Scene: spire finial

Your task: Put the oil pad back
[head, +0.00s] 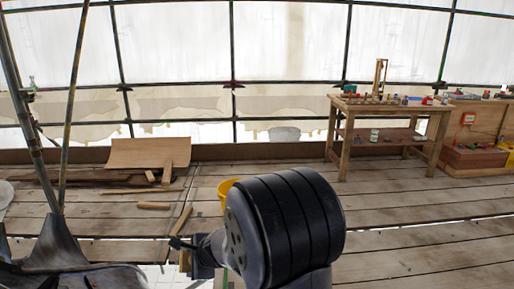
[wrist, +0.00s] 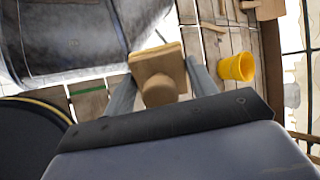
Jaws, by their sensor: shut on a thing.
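A tan, flat square pad with a rounded knob, which looks like the oil pad (wrist: 158,66), is between the two grey fingers of my gripper (wrist: 162,78) in the wrist view. My gripper is shut on it by the knob and holds it above the plank floor. The pad's far face is hidden in the wrist view.
A yellow bucket (wrist: 237,67) stands right of the pad; its rim also shows in the head view (head: 226,190). Grey metal sheeting (head: 58,250) rises at lower left, beside scaffold poles. A cluttered wooden workbench (head: 390,108) stands back right. Planks between are mostly clear.

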